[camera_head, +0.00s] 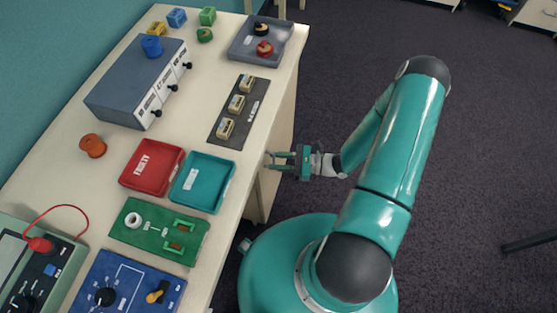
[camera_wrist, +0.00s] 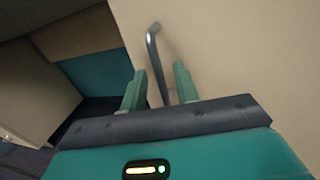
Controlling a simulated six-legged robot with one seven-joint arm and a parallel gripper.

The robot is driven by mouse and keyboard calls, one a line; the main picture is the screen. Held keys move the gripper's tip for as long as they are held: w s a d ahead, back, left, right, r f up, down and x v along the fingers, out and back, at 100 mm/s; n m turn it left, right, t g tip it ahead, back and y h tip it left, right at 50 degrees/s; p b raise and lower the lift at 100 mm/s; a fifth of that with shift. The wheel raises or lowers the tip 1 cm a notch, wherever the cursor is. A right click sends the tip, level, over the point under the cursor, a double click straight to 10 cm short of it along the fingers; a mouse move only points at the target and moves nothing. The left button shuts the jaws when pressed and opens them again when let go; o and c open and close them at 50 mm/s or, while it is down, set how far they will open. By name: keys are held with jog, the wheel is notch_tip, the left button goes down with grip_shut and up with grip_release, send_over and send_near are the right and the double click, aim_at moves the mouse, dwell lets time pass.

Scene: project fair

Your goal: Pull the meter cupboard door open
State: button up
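The meter cupboard door shows as a plain beige panel (camera_wrist: 240,50) in the wrist view. A dark grey bar handle (camera_wrist: 152,45) stands on it near its left edge. My gripper (camera_wrist: 158,72) has its two teal fingers apart, one on each side of the handle. I see gaps between the fingers and the bar, so it is not gripped. In the head view my gripper (camera_head: 270,160) is low beside the table's right side, pointing left at the beige cupboard front (camera_head: 275,125). The handle cannot be made out there. I cannot tell whether the door is fully closed.
The table top (camera_head: 65,145) carries a grey meter box (camera_head: 130,85), a red tray (camera_head: 152,183), a teal tray (camera_head: 183,205) and circuit boards. Left of the door, the wrist view shows a dark recess (camera_wrist: 85,115). Dark carpet (camera_head: 480,150) to the right is mostly clear.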

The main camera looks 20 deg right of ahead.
grip_shut()
jog(key=shift+d, duration=0.15)
